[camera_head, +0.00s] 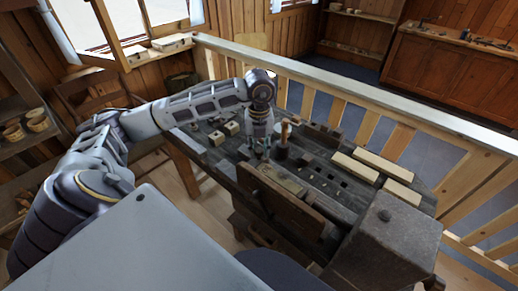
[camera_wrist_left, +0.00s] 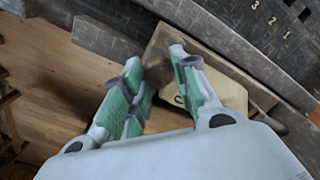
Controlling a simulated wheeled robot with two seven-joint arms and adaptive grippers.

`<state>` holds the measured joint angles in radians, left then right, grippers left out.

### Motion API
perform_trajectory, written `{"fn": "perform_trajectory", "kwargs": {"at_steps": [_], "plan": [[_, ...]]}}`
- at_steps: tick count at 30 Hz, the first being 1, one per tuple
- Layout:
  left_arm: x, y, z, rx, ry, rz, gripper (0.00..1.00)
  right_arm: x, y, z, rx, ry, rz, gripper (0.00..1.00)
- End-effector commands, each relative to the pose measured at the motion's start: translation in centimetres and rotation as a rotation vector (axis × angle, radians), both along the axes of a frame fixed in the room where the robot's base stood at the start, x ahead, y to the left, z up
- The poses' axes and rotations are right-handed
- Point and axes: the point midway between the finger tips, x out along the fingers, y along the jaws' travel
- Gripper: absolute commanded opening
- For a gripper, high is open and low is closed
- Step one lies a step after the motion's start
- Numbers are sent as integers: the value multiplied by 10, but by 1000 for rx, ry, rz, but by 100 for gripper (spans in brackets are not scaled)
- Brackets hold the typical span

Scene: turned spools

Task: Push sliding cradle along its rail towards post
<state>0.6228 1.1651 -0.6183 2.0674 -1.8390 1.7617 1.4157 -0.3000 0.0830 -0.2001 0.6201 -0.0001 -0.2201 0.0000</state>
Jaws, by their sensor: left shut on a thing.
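My left gripper (camera_head: 261,154) reaches down over the dark workbench near its front edge. In the left wrist view its two green-padded fingers (camera_wrist_left: 156,62) are closed about a brown wooden piece (camera_wrist_left: 160,42), which looks like the sliding cradle; the contact is partly hidden. A pale plate with a dark letter (camera_wrist_left: 174,101) shows beside the right finger. In the head view a flat wooden piece (camera_head: 284,181) lies just below the gripper. A dark round stand with a wooden upright (camera_head: 282,150), possibly the post, stands right of the gripper. I cannot clearly make out the rail.
The workbench (camera_head: 338,195) carries pale wooden bars (camera_head: 355,168) at right and small wooden blocks (camera_head: 231,128) at left. A wooden board (camera_head: 278,203) hangs at its front. A big grey box (camera_head: 385,240) stands front right. A railing (camera_head: 340,88) runs behind.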

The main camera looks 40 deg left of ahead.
Motion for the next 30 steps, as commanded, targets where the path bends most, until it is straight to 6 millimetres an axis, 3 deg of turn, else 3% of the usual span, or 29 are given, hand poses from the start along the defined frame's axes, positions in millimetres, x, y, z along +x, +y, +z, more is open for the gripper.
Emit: {"fn": "perform_trajectory", "kwargs": {"at_steps": [8,16,17,21,30], "plan": [[0,0,1,0,-1,-1,0,0,-9,-2,-9,0,1,40],[0,0,1,0,-1,-1,0,0,7,-1,8,0,-3,40],[0,0,1,0,-1,-1,33,0,9,-1,10,0,-3,40],[0,0,1,0,-1,0,51,0,13,-1,14,0,-3,40],[0,0,1,1,-1,0,51,0,-1,-2,-1,0,0,40]]}}
